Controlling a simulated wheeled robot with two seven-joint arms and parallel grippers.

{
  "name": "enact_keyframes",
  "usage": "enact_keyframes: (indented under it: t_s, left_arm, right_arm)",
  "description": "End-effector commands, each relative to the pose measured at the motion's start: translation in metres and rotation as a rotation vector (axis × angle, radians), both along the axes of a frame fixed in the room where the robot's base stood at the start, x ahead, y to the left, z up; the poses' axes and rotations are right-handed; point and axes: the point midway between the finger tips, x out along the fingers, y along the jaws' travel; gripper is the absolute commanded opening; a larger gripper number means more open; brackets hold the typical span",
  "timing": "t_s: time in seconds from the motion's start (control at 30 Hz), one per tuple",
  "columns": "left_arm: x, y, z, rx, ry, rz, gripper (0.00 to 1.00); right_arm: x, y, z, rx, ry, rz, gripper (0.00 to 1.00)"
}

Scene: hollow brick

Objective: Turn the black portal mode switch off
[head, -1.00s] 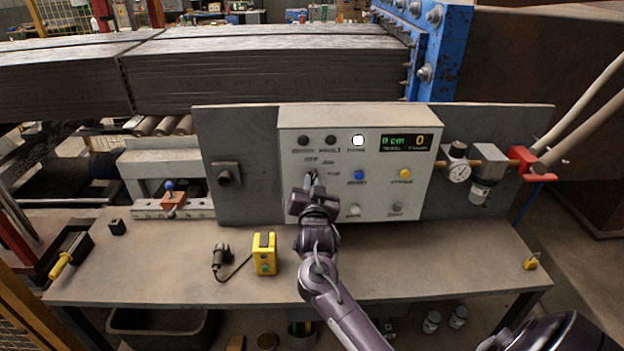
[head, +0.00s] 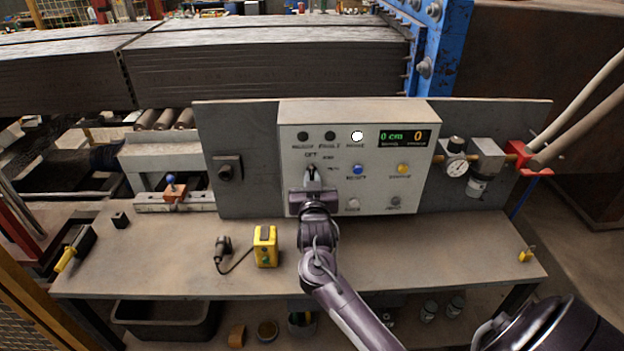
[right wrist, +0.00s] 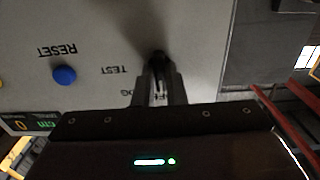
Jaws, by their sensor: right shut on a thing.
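The black portal mode switch (head: 311,167) is on the left part of the light control panel (head: 290,185), under an OFF label. It also shows in the right wrist view as a dark knob (right wrist: 160,57) at the fingertips. My right gripper (head: 312,176) is in front of the panel and shut on the switch; it also shows in the right wrist view (right wrist: 158,72). The fingers hide much of the switch, so I cannot read which position it points to. My left gripper is not in view.
A blue RESET button (head: 358,169) and a yellow button (head: 403,169) are right of the switch. A lit white lamp (head: 357,136) and a display (head: 405,137) are above. A yellow box (head: 265,246) with a cable stands on the bench (head: 420,260); the bench's right part is mostly clear.

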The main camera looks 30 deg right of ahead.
Motion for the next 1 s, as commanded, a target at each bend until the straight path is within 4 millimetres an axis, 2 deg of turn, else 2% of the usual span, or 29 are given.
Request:
enact_keyframes:
  t_s: [0.1, 0.13, 0.27, 0.63, 1.0]
  left_arm:
    - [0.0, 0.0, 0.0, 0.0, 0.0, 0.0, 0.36]
    - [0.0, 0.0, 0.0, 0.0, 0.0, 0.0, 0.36]
    - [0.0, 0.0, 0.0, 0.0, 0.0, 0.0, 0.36]
    - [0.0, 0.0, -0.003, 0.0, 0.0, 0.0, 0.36]
    - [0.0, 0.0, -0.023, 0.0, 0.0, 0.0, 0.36]
  right_arm:
    - [0.0, 0.0, -0.001, -0.002, 0.003, 0.0, 0.0]
    - [0.0, 0.0, -0.001, -0.002, 0.003, 0.0, 0.15]
    - [0.0, 0.0, -0.001, -0.001, 0.002, 0.0, 0.32]
    - [-0.005, 0.003, -0.002, 0.002, -0.001, 0.001, 0.33]
    - [-0.054, 0.033, -0.004, 0.003, 0.001, 0.001, 0.33]
